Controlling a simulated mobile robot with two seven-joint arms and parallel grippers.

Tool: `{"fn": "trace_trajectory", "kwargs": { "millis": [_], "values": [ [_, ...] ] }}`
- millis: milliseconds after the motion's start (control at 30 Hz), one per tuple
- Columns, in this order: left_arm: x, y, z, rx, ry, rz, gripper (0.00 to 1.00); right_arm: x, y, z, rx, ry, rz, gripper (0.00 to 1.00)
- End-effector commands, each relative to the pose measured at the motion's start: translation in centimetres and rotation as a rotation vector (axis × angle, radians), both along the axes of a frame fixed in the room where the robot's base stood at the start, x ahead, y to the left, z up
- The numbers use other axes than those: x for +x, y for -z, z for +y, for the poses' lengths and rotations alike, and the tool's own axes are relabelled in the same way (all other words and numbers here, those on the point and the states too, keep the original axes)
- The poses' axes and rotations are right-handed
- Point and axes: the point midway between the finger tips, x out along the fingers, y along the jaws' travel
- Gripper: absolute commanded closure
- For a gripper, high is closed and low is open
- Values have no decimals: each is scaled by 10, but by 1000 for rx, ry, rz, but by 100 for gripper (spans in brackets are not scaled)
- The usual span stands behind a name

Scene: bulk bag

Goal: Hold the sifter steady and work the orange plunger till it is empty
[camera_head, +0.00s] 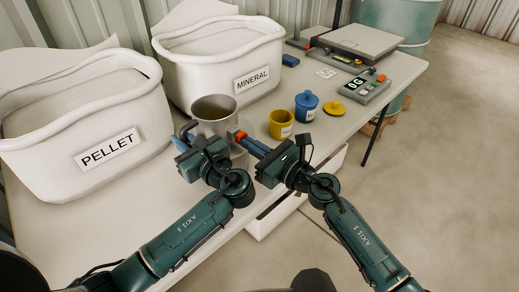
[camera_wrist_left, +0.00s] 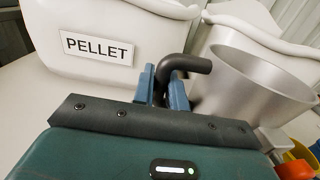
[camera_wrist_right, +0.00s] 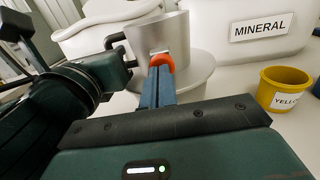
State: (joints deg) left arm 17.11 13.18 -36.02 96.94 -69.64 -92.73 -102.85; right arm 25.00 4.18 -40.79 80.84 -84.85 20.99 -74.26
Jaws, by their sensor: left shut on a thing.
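The sifter (camera_head: 216,108) is a grey metal cup with a dark bent handle, held upright over a pale round dish (camera_wrist_right: 202,80). It also shows in the left wrist view (camera_wrist_left: 250,88). My left gripper (camera_wrist_left: 163,88) is shut on the dark handle (camera_wrist_left: 190,63). The orange plunger (camera_wrist_right: 161,62) sticks out from the sifter's near side. My right gripper (camera_wrist_right: 157,88) has its blue fingers together, with their tips at the plunger, seemingly touching it. The inside of the sifter is mostly hidden, so I cannot tell what it holds.
A PELLET bin (camera_head: 85,105) stands at left and a MINERAL bin (camera_head: 215,55) behind the sifter. A yellow cup (camera_head: 281,124), blue jar (camera_head: 306,108) and yellow lid (camera_head: 338,108) sit to the right. A scale (camera_head: 360,42) and its display (camera_head: 357,87) are at back right.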

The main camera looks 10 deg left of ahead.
Motion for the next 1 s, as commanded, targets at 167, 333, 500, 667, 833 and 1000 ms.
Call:
{"fn": "trace_trajectory", "kwargs": {
  "millis": [167, 333, 500, 667, 833, 1000],
  "values": [
    [0, 0, -1, -1, 4, 1, 100, -3, 0, -2, 1, -4, -1, 100],
    [0, 0, -1, -1, 4, 1, 100, -15, 2, -24, -2, -3, -1, 100],
    [0, 0, -1, -1, 2, 1, 100, -35, 4, -59, -3, -1, 1, 100],
    [0, 0, -1, -1, 2, 1, 100, -52, 5, -90, -1, 1, 3, 100],
    [0, 0, 0, -1, 1, 1, 100, -65, 5, -112, 0, 0, 1, 100],
    [0, 0, 0, -1, 0, 1, 100, -70, 5, -121, 0, 0, 0, 100]
  ]
}}
